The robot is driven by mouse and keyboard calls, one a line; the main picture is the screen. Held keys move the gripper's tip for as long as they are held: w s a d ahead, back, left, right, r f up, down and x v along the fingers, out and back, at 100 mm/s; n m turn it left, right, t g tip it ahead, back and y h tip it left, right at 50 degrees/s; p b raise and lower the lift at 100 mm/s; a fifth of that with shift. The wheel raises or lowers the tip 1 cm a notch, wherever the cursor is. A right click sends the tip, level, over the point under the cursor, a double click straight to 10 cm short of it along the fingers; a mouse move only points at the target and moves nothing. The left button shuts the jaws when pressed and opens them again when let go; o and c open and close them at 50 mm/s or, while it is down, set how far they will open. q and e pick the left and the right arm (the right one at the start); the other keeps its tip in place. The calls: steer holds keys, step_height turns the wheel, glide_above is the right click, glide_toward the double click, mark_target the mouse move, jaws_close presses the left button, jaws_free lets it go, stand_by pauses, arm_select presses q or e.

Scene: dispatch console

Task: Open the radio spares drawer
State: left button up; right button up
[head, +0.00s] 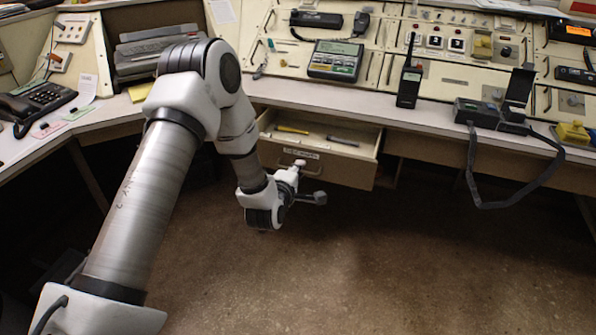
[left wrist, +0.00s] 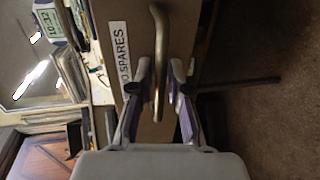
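The radio spares drawer (head: 362,166) stands pulled out below the desk in the head view, its inside showing. A yellow item (head: 292,130) and a dark item (head: 343,141) lie in it. Its front carries a label, partly readable as "SPARES" (left wrist: 121,50) in the left wrist view. My left gripper (head: 309,181) is at the drawer front. In the left wrist view its fingers (left wrist: 160,75) stand apart, one on each side of the metal handle (left wrist: 157,38), with a gap showing beside the bar. My right gripper is in neither view.
The desk (head: 420,117) holds a handheld radio (head: 409,82), a desk unit with a keypad (head: 336,60), a black device with a hanging strap (head: 490,114) and a telephone (head: 36,100). The floor (head: 400,260) in front of the drawer is clear.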

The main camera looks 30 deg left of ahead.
arm_select(q)
steer(key=shift+o, duration=0.2)
steer(key=v, duration=1.2)
steer(key=s+d+f+m+g+h, duration=0.2)
steer(key=s+d+f+m+g, duration=0.25)
steer(key=f, duration=0.55)
steer(key=s+d+f+m+g+h, duration=0.1)
steer(key=s+d+f+m+g, duration=0.25)
steer(key=s+f, duration=0.45)
steer(key=s+d+f+m+g, duration=0.3)
steer(key=s+f+m+g, duration=0.45)
steer(key=s+m, duration=0.6)
step_height(320, 180, up, 22)
steer(key=n+p, duration=0.1)
steer(key=p, duration=2.1)
steer(key=shift+h+p, duration=0.3)
steer(key=shift+p, duration=0.1)
